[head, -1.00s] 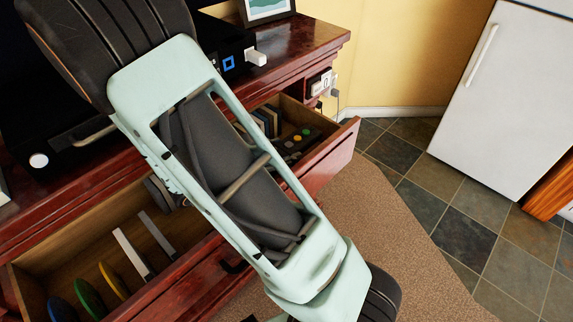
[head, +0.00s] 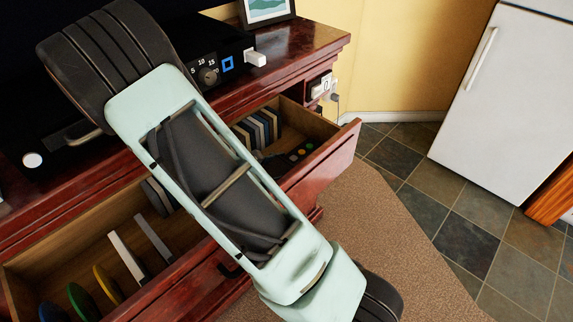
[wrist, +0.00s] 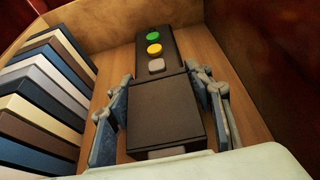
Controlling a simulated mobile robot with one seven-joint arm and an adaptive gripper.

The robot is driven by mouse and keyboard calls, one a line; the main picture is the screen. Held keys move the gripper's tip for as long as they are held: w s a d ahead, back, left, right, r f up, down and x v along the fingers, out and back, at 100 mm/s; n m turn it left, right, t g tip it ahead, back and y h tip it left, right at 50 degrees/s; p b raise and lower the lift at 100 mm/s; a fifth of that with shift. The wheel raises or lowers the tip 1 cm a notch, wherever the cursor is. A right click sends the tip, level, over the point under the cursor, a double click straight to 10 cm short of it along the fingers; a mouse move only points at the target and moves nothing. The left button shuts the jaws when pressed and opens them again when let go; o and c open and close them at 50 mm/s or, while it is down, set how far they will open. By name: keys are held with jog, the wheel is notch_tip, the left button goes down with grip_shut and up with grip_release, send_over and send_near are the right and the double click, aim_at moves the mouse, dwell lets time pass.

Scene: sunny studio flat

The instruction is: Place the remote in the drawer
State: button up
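The remote (wrist: 155,52) is dark, with green, yellow and grey round-edged buttons at its far end. In the wrist view it lies lengthwise between the two fingers of my gripper (wrist: 158,76), which press close along its sides. It is inside the right open drawer (wrist: 118,58), low over the wooden floor; I cannot tell whether it rests on it.
A row of upright books (wrist: 42,92) fills the drawer's left side, close to my left finger. A second open drawer (head: 60,245) at lower left holds coloured discs and cases. The dark red cabinet (head: 300,45) carries a device and a picture frame. A white fridge (head: 500,90) stands right.

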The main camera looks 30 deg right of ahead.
jog(key=shift+o, duration=1.4)
jog(key=shift+r, duration=0.15)
jog(key=shift+a+r, duration=0.15)
jog(key=shift+a, duration=0.1)
jog(key=p+v, duration=0.2)
jog(key=v, duration=0.9)
jog(key=shift+s+a, duration=0.15)
jog(key=shift+a, duration=0.05)
